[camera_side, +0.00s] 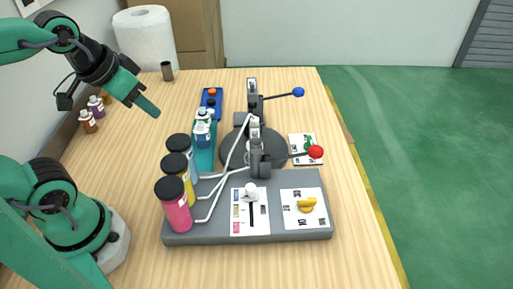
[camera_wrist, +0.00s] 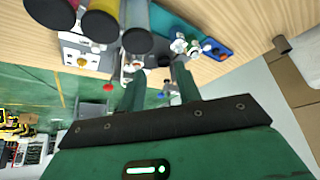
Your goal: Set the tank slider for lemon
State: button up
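The tank slider has a white knob (camera_side: 251,190) on a white plate (camera_side: 262,226) with a dark vertical slot. The knob is at the slot's far end, beside the blue label; yellow and pink labels lie below it. A yellow tank (camera_side: 182,187) stands between a pink tank (camera_side: 178,214) and a pale blue tank (camera_side: 189,166), all with black lids. My gripper (camera_side: 151,108) is raised at the back left, well away from the slider. In the wrist view its two fingers (camera_wrist: 159,84) are apart with nothing held between them.
A dial plate with a yellow knob (camera_side: 307,204) is right of the slider. Levers with a red ball (camera_side: 316,152) and a blue ball (camera_side: 298,92) stick out behind. Small bottles (camera_side: 88,122) stand at the left. A paper roll (camera_side: 146,40) stands at the back. The front table is clear.

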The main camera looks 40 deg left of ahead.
jog(key=shift+o, duration=1.1)
jog(key=m+g, duration=0.6)
jog(key=m, duration=1.2)
send_over(251, 186)
jog(key=shift+f, duration=5.15)
jog(key=shift+f, duration=3.9)
